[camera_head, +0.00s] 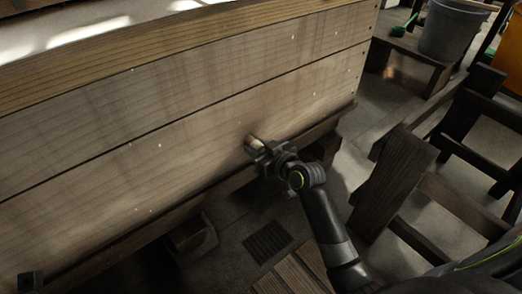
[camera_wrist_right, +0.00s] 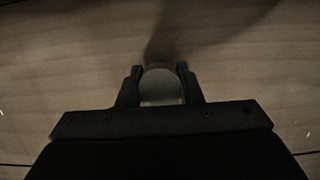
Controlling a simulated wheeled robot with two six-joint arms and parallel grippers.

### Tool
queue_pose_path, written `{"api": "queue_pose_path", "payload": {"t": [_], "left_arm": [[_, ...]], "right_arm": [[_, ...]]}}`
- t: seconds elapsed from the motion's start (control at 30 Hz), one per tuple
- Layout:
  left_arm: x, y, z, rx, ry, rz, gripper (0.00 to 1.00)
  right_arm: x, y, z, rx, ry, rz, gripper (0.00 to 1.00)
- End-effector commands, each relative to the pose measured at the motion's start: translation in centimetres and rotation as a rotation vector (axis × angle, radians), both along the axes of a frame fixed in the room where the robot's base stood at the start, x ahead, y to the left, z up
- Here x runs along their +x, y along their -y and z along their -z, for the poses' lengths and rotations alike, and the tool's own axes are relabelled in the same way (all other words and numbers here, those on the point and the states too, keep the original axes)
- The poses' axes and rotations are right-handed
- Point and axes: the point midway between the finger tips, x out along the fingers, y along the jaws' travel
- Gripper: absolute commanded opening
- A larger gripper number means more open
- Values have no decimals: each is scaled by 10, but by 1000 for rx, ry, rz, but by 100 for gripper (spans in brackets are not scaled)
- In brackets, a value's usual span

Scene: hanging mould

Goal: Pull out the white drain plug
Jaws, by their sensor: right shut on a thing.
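The white drain plug (camera_head: 254,142) shows as a small pale stub at the lower part of the wooden mould's side wall (camera_head: 180,120). My right gripper (camera_head: 256,150) is at the plug, close to the wall. In the right wrist view the plug (camera_wrist_right: 161,86) is a pale round piece between the two dark fingers (camera_wrist_right: 160,74), which are shut on it. Whether the plug still sits in its hole cannot be told, as the gripper hides part of it. My left gripper is not clearly visible; only a small dark block shows at the bottom left corner.
A grey bucket (camera_head: 452,30) and a green brush (camera_head: 404,25) stand on a wooden bench at the upper right. Dark wooden frames (camera_head: 400,175) stand right of my right arm. A floor drain grate (camera_head: 267,241) lies below the mould.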

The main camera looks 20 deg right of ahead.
Motion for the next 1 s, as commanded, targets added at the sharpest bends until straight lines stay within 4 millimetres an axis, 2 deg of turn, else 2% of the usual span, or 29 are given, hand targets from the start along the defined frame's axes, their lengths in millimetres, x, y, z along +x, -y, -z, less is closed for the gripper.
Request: {"api": "queue_pose_path", "payload": {"t": [0.17, 0.5, 0.77, 0.8, 1.0], "left_arm": [[0, 0, -4, 0, 0, 0, 36], [0, 0, -15, 1, -1, 0, 36], [0, 0, -14, 2, -1, 1, 36], [0, 0, -14, 3, -1, 1, 36], [0, 0, -14, 3, -1, 1, 36]], "right_arm": [[-7, 3, 0, 0, -2, 1, 10], [-40, 15, 0, 0, -3, 0, 10], [-43, 15, 2, 0, -4, -1, 10], [-43, 15, 2, -1, -5, -1, 34], [-42, 15, 1, -1, -3, -1, 58]]}}
